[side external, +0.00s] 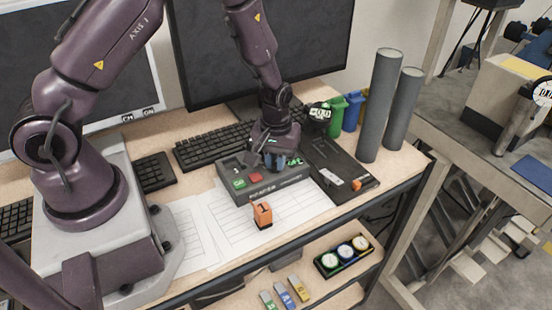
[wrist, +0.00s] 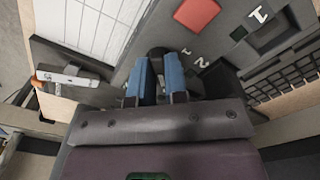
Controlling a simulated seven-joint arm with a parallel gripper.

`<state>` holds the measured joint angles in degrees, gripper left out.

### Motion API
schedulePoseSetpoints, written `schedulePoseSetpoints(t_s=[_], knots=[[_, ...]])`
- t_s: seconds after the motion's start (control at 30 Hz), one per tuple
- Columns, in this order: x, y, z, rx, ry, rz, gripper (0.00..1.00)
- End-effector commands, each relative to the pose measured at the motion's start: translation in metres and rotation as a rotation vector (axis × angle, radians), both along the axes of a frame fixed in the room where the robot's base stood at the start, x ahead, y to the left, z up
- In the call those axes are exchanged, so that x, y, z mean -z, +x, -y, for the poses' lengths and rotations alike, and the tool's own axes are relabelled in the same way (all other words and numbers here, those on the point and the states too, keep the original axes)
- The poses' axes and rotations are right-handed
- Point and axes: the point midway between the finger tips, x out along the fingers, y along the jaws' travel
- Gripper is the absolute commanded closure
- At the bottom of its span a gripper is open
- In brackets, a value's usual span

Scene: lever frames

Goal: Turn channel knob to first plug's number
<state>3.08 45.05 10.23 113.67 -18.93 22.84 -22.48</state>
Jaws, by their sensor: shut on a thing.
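The control box (side external: 290,188) is dark grey and stands on the desk, with a green button (side external: 239,184) and a red button (side external: 255,177) on top. The red button also shows in the wrist view (wrist: 197,13). My gripper (wrist: 160,68) is over the right part of the box, pointing down. Its blue fingers are shut on a dark round knob (wrist: 157,52), most of which they hide. Small pale numerals (wrist: 195,56) are beside the knob, one looking like a 2. Which number the knob points to cannot be told. No plug can be surely identified.
A black board (side external: 340,170) with a small orange piece lies to the right. Keyboards (side external: 212,146) and monitors are behind, two grey cylinders (side external: 380,105) at right. A lower shelf holds coloured items.

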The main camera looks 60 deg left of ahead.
Motion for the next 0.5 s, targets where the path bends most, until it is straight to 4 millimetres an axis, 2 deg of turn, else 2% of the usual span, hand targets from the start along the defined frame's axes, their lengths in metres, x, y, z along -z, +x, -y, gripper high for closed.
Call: schedulePoseSetpoints(t_s=[0.17,0.2,0.3,0.5], knots=[[-0.0012,0.0003,-0.0004,0.005,0.001,0.001,1.00],[-0.0012,0.0003,-0.0004,0.005,0.001,0.001,0.79],[-0.0010,0.0002,-0.0004,0.004,0.001,0.001,0.61],[-0.0004,0.0001,-0.0001,0.002,0.000,0.000,0.61]])
